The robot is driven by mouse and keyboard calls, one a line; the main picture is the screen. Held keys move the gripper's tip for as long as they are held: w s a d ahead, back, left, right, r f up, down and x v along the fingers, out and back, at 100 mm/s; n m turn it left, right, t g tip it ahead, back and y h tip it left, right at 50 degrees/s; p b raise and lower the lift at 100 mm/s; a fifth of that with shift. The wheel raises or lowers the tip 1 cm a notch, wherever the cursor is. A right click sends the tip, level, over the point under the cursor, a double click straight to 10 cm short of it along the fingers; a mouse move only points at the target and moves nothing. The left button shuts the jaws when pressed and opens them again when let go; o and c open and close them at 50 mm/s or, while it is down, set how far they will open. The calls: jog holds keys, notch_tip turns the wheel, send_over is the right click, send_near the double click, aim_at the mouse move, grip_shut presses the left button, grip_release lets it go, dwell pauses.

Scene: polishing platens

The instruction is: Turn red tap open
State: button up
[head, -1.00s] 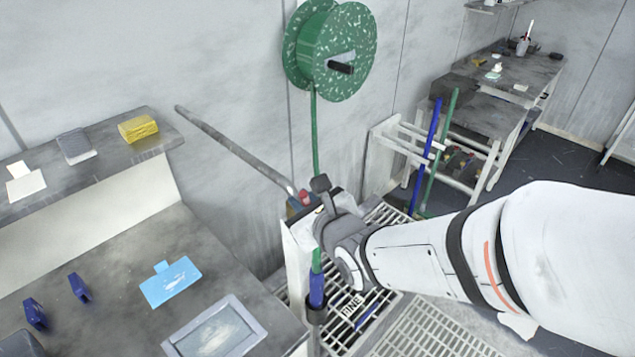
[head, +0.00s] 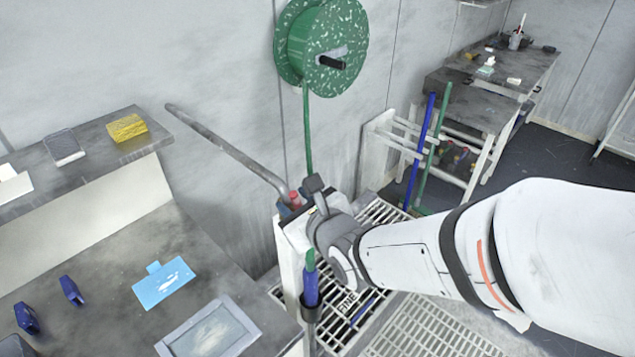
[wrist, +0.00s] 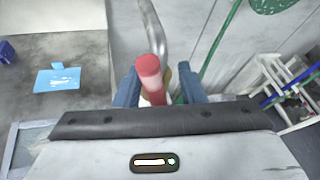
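The red tap (wrist: 150,78) shows in the wrist view as an upright red handle between my gripper's two blue fingers, nearer the left one. A gap shows on its right side. My gripper (wrist: 158,86) is open around it. I cannot tell whether the left finger touches the tap. In the head view a small part of the red tap (head: 295,198) shows just left of my wrist, by the lower end of a grey pipe (head: 225,143). My wrist hides most of the fingers there.
A green hose reel (head: 300,45) hangs on the wall with its hose running down behind the tap. A worktop (head: 110,255) with a blue card (head: 163,284) lies to the left. A floor grating (head: 430,330) lies below my arm.

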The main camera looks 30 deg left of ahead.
jog(key=b+v, duration=0.2)
jog(key=v, duration=0.5)
jog(key=shift+s+d, duration=0.25)
jog(key=shift+d, duration=0.1)
jog(key=shift+r, duration=0.1)
